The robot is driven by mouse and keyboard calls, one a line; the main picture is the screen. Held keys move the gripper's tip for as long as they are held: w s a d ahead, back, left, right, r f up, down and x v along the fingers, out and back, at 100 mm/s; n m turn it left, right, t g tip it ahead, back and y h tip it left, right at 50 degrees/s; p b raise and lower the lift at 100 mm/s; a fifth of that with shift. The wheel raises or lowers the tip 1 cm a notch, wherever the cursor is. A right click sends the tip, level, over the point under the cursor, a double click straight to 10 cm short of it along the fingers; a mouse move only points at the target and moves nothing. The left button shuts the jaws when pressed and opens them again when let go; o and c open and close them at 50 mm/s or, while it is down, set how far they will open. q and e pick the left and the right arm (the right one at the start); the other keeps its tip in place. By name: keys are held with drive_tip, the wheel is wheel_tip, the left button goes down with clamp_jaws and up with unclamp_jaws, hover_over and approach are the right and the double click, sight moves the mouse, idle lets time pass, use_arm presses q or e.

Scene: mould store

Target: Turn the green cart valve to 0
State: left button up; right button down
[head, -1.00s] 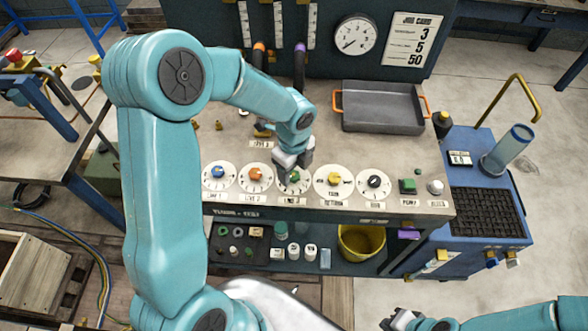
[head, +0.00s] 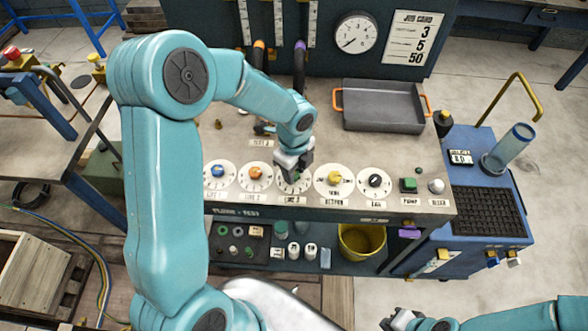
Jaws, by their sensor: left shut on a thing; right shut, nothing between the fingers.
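The green valve knob (head: 294,177) sits on a white round dial, the middle one in a row along the front of the grey bench. My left gripper (head: 296,174) comes down over this dial from above and is shut on the green knob, hiding most of it. The dial's pointer and much of its scale are hidden, so I cannot read the setting. My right gripper (head: 389,322) is low at the bottom edge, shut and empty, away from the bench.
Blue (head: 218,172), orange (head: 255,173), yellow (head: 334,177) and black (head: 375,181) knobs share the row. A green button (head: 408,184) stands right. A grey tray (head: 383,107) lies behind. A blue cart (head: 470,250) adjoins the bench's right end. A gauge (head: 355,34) hangs behind.

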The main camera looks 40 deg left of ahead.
use_arm(q)
drive_tip(key=n+b, duration=0.2)
drive_tip(key=n, duration=0.1)
drive_tip(key=shift+f, duration=0.15)
drive_tip(key=n+b, duration=0.2)
drive_tip(key=n, duration=0.2)
drive_tip(key=shift+n+b, duration=0.3)
drive_tip(key=n+b, duration=0.2)
drive_tip(key=n, duration=0.1)
drive_tip(key=shift+w+n, duration=0.1)
drive_tip(key=shift+n, duration=0.2)
drive_tip(key=n+b, duration=0.1)
drive_tip(key=n, duration=0.2)
drive_tip(key=shift+n, duration=0.3)
drive_tip(key=n+b, duration=0.3)
drive_tip(key=n, duration=0.6)
drive_tip(key=n+b, duration=0.1)
drive_tip(key=n, duration=0.2)
drive_tip(key=shift+a+r, duration=0.1)
drive_tip(key=shift+r, duration=0.1)
drive_tip(key=o, duration=1)
